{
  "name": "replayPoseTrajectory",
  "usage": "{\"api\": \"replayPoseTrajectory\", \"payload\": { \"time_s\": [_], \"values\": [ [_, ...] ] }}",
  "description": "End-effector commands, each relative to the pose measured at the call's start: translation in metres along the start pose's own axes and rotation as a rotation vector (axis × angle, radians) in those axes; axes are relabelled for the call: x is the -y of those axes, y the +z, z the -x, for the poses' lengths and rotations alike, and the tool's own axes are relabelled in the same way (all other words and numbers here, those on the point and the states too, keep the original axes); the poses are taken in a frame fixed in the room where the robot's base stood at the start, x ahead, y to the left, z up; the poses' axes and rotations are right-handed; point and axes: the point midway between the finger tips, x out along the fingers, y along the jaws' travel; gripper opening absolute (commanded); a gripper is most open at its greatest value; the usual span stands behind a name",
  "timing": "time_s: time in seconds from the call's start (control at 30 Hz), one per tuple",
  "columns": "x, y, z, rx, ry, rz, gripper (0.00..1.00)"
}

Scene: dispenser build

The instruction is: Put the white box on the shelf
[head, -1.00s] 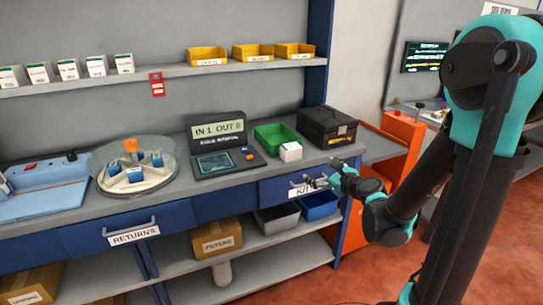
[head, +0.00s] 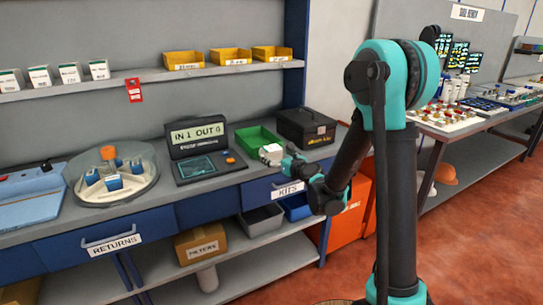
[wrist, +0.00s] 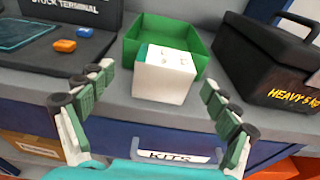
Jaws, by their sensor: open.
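The white box (wrist: 164,76) stands on the counter at the front edge of a green tray, straight ahead of my gripper in the wrist view. In the head view the white box (head: 271,152) is partly hidden by my gripper (head: 270,172). My gripper (wrist: 158,110) is open, its two fingers spread to either side and nearer the camera than the box; nothing is between the fingertips that I can see touching. The upper shelf (head: 150,77) runs along the back wall, with several small white boxes (head: 70,72) at its left and yellow bins (head: 228,57) at its right.
The green tray (wrist: 192,42) is directly behind the box. A black toolbox (wrist: 275,66) stands to the right, the stock terminal (head: 203,148) to the left. A round dispenser (head: 112,175) is further left. The KITS drawer (wrist: 120,128) is below the counter.

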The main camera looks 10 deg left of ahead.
Motion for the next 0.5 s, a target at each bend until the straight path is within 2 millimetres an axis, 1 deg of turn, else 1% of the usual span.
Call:
{"api": "replayPoseTrajectory", "payload": {
  "time_s": [0.17,0.23,0.4,0.5],
  "values": [
    [0.001,0.0,-0.007,0.0,0.0,0.001,0.89],
    [0.002,0.0,-0.013,0.0,0.0,0.001,0.89],
    [0.006,0.001,-0.038,0.0,0.0,0.002,0.89],
    [0.005,0.001,-0.051,0.0,0.001,0.002,0.89]
  ]
}}
